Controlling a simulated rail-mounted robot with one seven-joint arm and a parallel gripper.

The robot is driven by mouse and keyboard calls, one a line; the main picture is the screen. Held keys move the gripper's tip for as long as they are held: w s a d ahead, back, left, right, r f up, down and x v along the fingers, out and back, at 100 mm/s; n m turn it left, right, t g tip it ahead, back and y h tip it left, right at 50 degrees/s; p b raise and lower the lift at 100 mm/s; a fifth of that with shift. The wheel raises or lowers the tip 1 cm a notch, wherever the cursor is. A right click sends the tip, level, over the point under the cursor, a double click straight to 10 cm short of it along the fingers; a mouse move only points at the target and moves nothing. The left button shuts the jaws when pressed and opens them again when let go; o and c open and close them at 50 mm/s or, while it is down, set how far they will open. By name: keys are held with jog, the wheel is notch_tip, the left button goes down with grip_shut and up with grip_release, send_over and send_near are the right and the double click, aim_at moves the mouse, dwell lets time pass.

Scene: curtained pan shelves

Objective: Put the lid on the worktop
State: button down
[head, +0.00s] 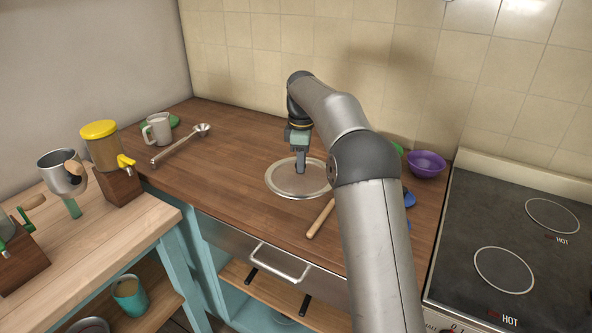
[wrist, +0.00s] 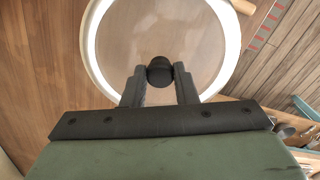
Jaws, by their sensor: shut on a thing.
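The lid (head: 285,181) is a round, pale, see-through disc with a light rim. It lies flat at the level of the wooden worktop (head: 237,150), in its middle; I cannot tell whether it touches the wood. In the wrist view the lid (wrist: 115,50) fills the upper middle, with a dark round knob (wrist: 160,72) at its centre. My gripper (head: 300,170) points down over the lid's centre. In the wrist view my gripper (wrist: 160,80) has its two fingers shut on the knob, one on each side.
A wooden rolling-pin-like handle (head: 320,218) lies just in front of the lid. A purple bowl (head: 426,164) stands at the right, near the black hob (head: 510,250). A ladle (head: 182,143) and a white mug (head: 158,129) are at the left.

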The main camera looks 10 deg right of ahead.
aim_at(294, 175)
jog(key=w+f, duration=0.1)
jog(key=f, duration=0.1)
jog(key=w+a+f+p, duration=0.1)
jog(key=w+f, duration=0.1)
jog(key=shift+w+a+f, duration=0.1)
jog(key=shift+a, duration=0.1)
jog(key=shift+f, duration=1.65)
jog(key=shift+f, duration=0.15)
jog(key=c, duration=1.1)
grip_release()
jog(key=shift+c, duration=0.2)
